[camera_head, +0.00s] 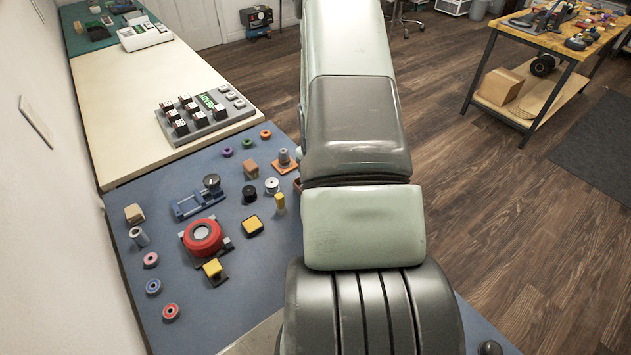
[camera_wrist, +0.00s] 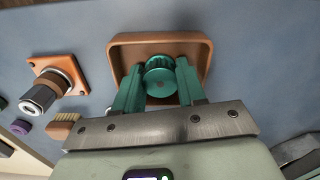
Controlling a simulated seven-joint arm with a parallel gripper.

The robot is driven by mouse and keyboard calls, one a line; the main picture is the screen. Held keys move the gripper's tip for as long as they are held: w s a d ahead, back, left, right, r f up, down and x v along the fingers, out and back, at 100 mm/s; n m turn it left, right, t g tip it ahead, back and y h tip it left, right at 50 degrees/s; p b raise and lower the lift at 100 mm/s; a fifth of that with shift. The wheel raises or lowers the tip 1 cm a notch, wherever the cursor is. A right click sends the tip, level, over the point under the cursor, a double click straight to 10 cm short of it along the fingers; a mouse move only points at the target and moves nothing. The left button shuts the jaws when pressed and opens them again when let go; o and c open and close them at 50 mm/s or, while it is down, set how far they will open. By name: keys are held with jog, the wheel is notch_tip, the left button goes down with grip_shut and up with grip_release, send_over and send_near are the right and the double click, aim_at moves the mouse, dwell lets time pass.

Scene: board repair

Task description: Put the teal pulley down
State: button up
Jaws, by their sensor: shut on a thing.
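The teal pulley (camera_wrist: 160,72) is a toothed wheel, held between the teal fingers of my gripper (camera_wrist: 159,80) in the wrist view. My gripper is shut on it. The pulley is over or inside a shallow orange-brown tray (camera_wrist: 160,38); I cannot tell whether it touches the tray floor. The pulley and my gripper are hidden behind my arm in the head view, where only a small edge of the tray (camera_head: 297,185) shows.
An orange plate with a silver-tipped post (camera_wrist: 52,84) stands left of the tray, with a brush-like piece (camera_wrist: 64,122) nearby. A red round device (camera_head: 203,236), a blue vise-like fixture (camera_head: 192,205) and several small parts crowd the blue mat (camera_head: 270,290).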

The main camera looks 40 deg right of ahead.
jog(key=shift+f, duration=0.2)
jog(key=o, duration=1.1)
jog(key=shift+r, duration=0.1)
notch_tip(320, 180, up, 12)
jog(key=shift+r, duration=0.1)
